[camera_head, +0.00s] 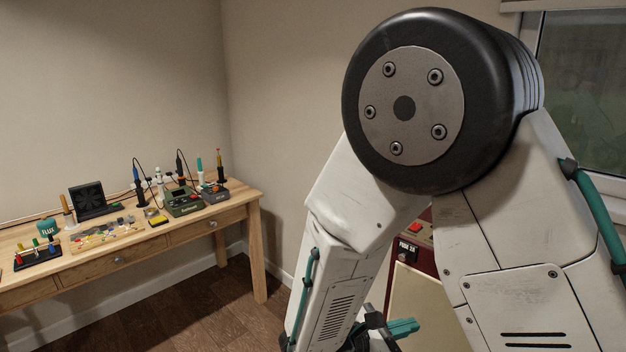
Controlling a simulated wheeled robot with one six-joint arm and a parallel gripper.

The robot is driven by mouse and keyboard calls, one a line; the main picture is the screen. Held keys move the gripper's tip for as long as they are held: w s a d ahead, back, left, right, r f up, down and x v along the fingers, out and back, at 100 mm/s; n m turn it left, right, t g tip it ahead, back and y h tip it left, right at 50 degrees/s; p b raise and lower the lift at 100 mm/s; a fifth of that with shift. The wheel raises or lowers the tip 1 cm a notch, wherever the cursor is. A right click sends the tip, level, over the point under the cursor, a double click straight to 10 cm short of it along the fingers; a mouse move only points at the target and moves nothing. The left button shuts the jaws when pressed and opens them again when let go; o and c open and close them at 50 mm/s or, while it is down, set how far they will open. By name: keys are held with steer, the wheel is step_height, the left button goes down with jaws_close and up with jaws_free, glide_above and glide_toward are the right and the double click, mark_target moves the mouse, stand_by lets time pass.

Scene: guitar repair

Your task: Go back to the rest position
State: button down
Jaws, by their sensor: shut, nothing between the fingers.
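My arm fills the right half of the head view, bent at a big black joint. My gripper (404,328) shows only in part at the bottom edge, as a teal piece beside a dark wrist joint. It is shut, and I see nothing held in it. It is in front of a dark red cabinet (421,232) with a pale panel, mostly hidden behind my arm. I cannot tell how far the gripper is from the cabinet.
A wooden workbench (240,211) stands along the left wall. It holds soldering stations (184,203), a black fan unit (90,201), a teal flux jar (46,227) and a rack of coloured-handled tools (37,256). The wooden floor (200,310) before it is clear. A window (585,90) is at right.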

steer(key=s+d+r+m+g+y, duration=0.2)
steer(key=s+d+r+m+y, duration=0.2)
steer(key=s+r+m+y, duration=0.3)
steer(key=s+d+r+m+g+y, duration=0.2)
steer(key=s+d+r+m+y, duration=0.2)
steer(key=s+r+m+y, duration=0.4)
steer(key=s+r+m, duration=0.2)
steer(key=s+m, duration=0.2)
steer(key=m, duration=0.1)
steer(key=shift+d+m+g, duration=0.2)
steer(key=shift+m+g, duration=0.1)
steer(key=shift+m, duration=0.1)
